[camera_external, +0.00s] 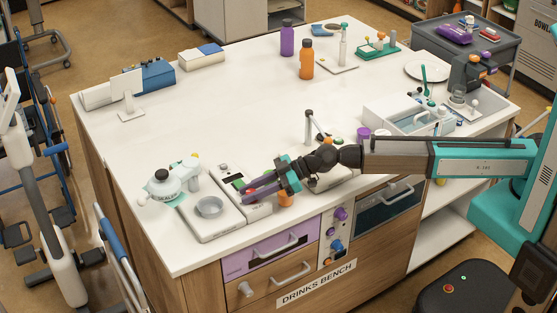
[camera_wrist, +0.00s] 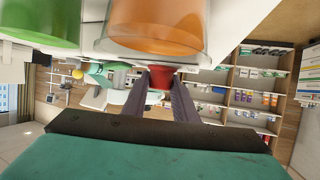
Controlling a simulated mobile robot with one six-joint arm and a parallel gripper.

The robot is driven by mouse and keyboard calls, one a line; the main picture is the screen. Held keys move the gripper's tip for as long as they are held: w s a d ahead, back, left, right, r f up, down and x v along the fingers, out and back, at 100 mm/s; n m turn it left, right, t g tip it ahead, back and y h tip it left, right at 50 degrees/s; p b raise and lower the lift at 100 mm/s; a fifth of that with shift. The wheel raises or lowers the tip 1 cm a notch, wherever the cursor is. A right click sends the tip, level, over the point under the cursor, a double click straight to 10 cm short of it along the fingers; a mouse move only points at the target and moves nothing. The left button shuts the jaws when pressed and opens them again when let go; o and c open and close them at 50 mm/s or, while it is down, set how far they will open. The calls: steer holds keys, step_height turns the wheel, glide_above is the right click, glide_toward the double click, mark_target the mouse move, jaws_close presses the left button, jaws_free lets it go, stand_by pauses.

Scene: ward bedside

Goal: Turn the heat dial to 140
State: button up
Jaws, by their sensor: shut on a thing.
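My gripper (camera_external: 247,191) reaches in from the right, low over the front left of the bench. In the wrist view, its two dark fingers (camera_wrist: 161,84) close on a small red knob (camera_wrist: 161,78), which I take to be the heat dial. In the outside view the fingers hide most of that spot. They are beside a white unit (camera_external: 226,168) with a dark display, whose digits are too small to read. The dial's pointer and scale cannot be made out.
A white appliance with a round metal dish (camera_external: 209,207) stands left of my gripper. An orange item (camera_external: 286,199) is close under my wrist. A kettle-like white vessel (camera_external: 163,186) stands further left. An orange bottle (camera_external: 306,58) and a purple bottle (camera_external: 287,38) stand behind. The bench middle is clear.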

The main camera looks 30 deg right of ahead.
steer(key=shift+w+d+m+t+h+p, duration=0.15)
steer(key=shift+m+t+h+p, duration=0.45)
steer(key=shift+p, duration=2.2)
steer(key=shift+f+m+t+p, duration=0.1)
steer(key=shift+m+t+p, duration=0.35)
steer(key=shift+p, duration=0.8)
steer(key=o, duration=1)
steer(key=shift+o, duration=0.2)
steer(key=shift+s, duration=0.2)
steer(key=b+v, duration=0.4)
steer(key=v, duration=0.9)
steer(key=shift+d, duration=0.3)
steer(key=shift+s, duration=0.15)
